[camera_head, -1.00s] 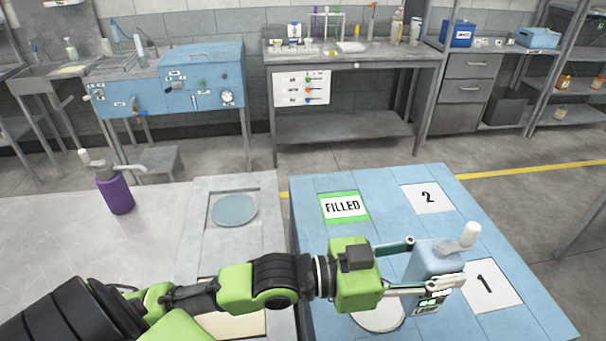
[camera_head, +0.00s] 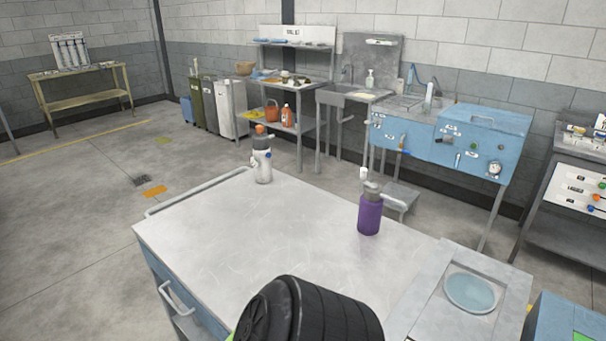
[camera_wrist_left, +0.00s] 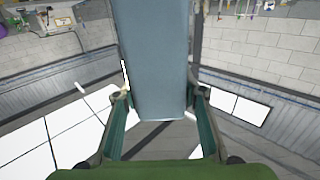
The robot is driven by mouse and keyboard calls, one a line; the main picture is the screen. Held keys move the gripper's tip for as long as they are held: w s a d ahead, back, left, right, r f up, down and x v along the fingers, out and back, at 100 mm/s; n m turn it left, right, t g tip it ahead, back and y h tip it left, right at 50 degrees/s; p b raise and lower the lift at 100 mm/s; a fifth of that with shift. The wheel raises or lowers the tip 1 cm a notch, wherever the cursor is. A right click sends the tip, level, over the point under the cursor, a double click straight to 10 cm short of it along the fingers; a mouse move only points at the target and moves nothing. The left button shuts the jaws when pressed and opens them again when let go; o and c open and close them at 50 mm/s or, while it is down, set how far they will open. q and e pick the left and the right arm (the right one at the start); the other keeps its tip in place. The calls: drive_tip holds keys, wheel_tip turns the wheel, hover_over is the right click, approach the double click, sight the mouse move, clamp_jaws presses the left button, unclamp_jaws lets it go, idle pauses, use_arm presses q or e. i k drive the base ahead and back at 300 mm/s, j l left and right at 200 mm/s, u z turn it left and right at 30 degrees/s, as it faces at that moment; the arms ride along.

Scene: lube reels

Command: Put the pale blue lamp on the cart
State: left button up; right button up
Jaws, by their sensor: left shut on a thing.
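The pale blue lamp (camera_wrist_left: 155,50) shows in the left wrist view as a flat-sided body between the fingers. My left gripper (camera_wrist_left: 161,95) is shut on it, with a finger along each side. Its upper part runs out of the picture. In the head view the lamp and this gripper are out of sight; only a black part of my arm shows at the bottom. The cart (camera_head: 255,235), with a pale grey top, blue side and push rail, fills the middle of the head view. My right gripper is not in view.
On the cart stand a white bottle (camera_head: 263,160) with an orange top at the far edge and a purple pump bottle (camera_head: 370,213) at the right. The top between them is largely clear. A grey panel with a round pale blue disc (camera_head: 470,292) adjoins at the right.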

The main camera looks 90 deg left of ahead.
sight(259, 266)
drive_tip(key=k+j, duration=0.4)
drive_tip(key=j, duration=0.15)
drive_tip(key=k+j, duration=0.85)
drive_tip(key=j, duration=0.2)
